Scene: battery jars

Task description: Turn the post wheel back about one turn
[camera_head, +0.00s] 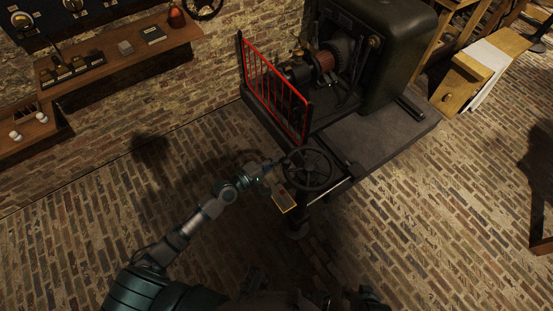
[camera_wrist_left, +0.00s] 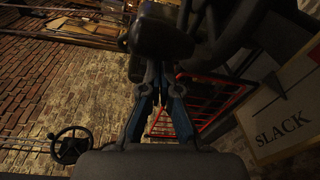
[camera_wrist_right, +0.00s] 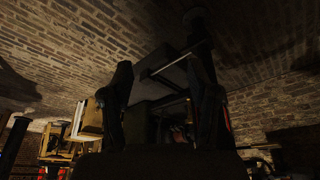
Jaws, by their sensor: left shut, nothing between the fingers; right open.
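The post wheel (camera_head: 309,169) is a dark spoked handwheel on a post beside the machine's plinth. My left gripper (camera_head: 281,163) is at the wheel's left rim in the head view. Its fingers are shut with nothing held; I cannot tell whether they touch the rim. In the left wrist view my left gripper (camera_wrist_left: 163,75) has dark parts close in front that partly hide its tips. A pale plate marked SLACK (camera_wrist_left: 284,118) is at the right there. My right gripper (camera_wrist_right: 163,85) is open and empty in the right wrist view, far from the wheel.
A red railing (camera_head: 272,88) stands just behind the wheel, before a machine with a dark green housing (camera_head: 397,55). A wooden shelf (camera_head: 120,62) runs along the brick wall. A second handwheel (camera_wrist_left: 71,145) is on that wall. The brick floor at left is clear.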

